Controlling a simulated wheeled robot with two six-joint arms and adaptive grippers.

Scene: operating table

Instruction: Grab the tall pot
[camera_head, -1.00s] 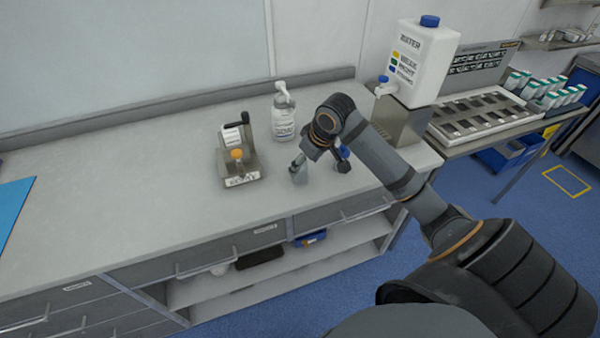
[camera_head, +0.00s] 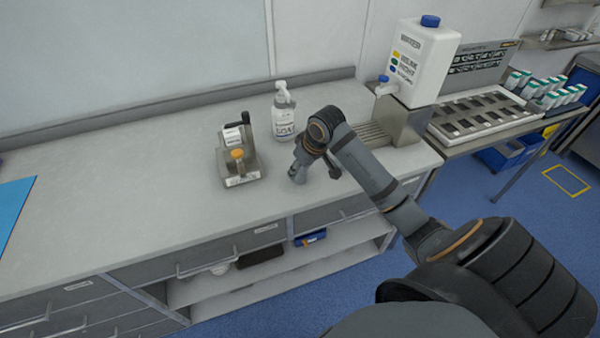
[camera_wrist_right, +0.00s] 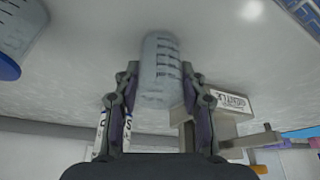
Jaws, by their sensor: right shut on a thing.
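The tall pot (camera_wrist_right: 160,68) is a clear, greyish cylinder with dark graduation marks, seen between the fingers in the right wrist view. My right gripper (camera_wrist_right: 159,95) is shut on it, with one finger on each side. In the head view my right gripper (camera_head: 298,172) is low over the counter, right of the label device, and its own wrist largely hides the pot. I cannot tell whether the pot touches the counter. My left gripper is not in view.
A label device (camera_head: 238,160) with an orange knob stands left of my gripper. A soap bottle (camera_head: 284,115) stands behind it. Another clear pot with a blue lid (camera_wrist_right: 8,66) shows in the wrist view. A white canister (camera_head: 420,62) stands back right.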

